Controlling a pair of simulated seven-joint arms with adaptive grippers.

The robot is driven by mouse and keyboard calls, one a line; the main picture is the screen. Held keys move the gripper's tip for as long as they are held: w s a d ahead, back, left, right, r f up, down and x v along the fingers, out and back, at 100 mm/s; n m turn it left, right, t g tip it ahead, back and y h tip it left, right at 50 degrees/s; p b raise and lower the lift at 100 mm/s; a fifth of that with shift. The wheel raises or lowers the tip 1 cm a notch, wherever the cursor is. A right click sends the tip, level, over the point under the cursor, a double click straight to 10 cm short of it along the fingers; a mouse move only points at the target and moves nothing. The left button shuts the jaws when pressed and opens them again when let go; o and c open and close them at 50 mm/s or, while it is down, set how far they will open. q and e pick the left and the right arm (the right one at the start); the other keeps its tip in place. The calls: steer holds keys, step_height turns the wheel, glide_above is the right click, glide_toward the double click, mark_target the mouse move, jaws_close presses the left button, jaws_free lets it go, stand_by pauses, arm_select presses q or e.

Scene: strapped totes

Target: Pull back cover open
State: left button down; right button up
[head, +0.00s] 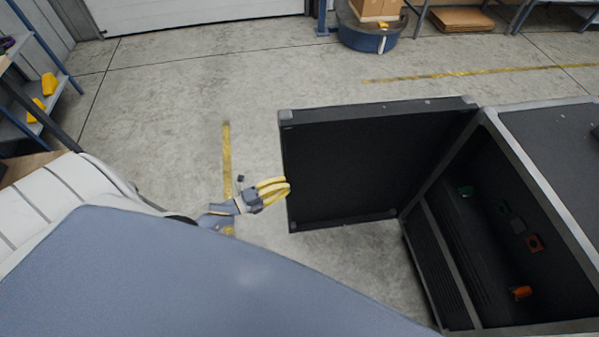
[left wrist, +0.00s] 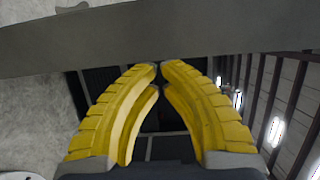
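The cover is a dark panel with a grey frame (head: 375,160). It stands swung out from the left side of a dark cabinet (head: 480,235), whose interior is open to view. My left gripper (head: 288,187), with yellow fingers, is at the cover's free left edge, about mid-height. Whether it touches the edge is unclear. In the left wrist view its fingertips (left wrist: 161,68) nearly meet, with nothing visible held between them. A grey bar (left wrist: 160,35), seemingly the cover's edge, crosses just beyond the tips. My right gripper is not in view.
Blue shelving with yellow items (head: 49,84) stands at the left. A round blue base with a cardboard box (head: 375,8) is at the back. The concrete floor left of the cover is clear.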

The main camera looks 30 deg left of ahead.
arm_select(q)
steer(key=s+d+v, duration=0.1)
steer(key=v, duration=1)
steer(key=shift+d, duration=0.2)
stand_by(0.4)
